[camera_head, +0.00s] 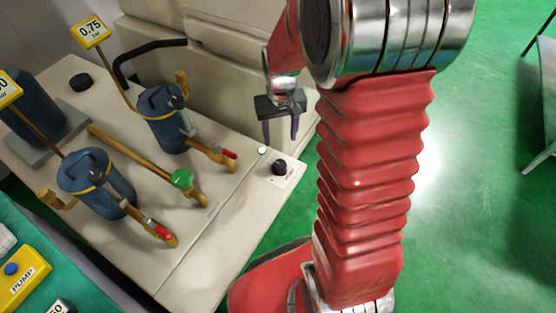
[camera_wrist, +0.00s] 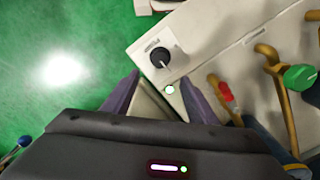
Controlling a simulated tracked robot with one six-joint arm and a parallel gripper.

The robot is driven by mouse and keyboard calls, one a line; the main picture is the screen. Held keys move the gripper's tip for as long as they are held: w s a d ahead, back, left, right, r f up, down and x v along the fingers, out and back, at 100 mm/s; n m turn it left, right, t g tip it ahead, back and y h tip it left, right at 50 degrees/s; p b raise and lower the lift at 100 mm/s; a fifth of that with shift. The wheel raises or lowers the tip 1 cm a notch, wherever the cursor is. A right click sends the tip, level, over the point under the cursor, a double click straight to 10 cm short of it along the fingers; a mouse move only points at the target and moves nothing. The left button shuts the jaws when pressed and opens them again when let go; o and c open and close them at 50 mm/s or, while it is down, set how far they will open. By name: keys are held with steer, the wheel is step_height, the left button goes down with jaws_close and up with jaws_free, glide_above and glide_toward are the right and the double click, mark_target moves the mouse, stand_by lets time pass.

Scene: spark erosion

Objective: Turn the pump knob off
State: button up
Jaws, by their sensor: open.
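The pump knob, a black rotary knob (camera_head: 279,168) on a pale plate, sits near the right edge of the cream bench top. It also shows in the wrist view (camera_wrist: 158,58), with a pale mark on its top. My gripper (camera_head: 281,138) is open and empty, hanging above the bench behind the knob in the head view. In the wrist view its two purple fingers are spread, and the knob lies beyond the fingertips, apart from them. The plate's lettering is too small to read.
A small white round light (camera_head: 262,150) is beside the knob. Brass pipes with red-handled valves (camera_head: 228,154), a green valve handle (camera_head: 182,177) and blue canisters (camera_head: 162,118) stand to the left. A yellow PUMP box (camera_head: 25,277) is lower left. Green floor lies right.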

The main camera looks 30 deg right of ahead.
mark_target(280, 164)
steer(key=shift+f, duration=0.1)
step_height(280, 164, down, 14)
steer(key=shift+r, duration=0.15)
stand_by(0.6)
steer(key=shift+c, duration=0.7)
steer(key=c, duration=0.9)
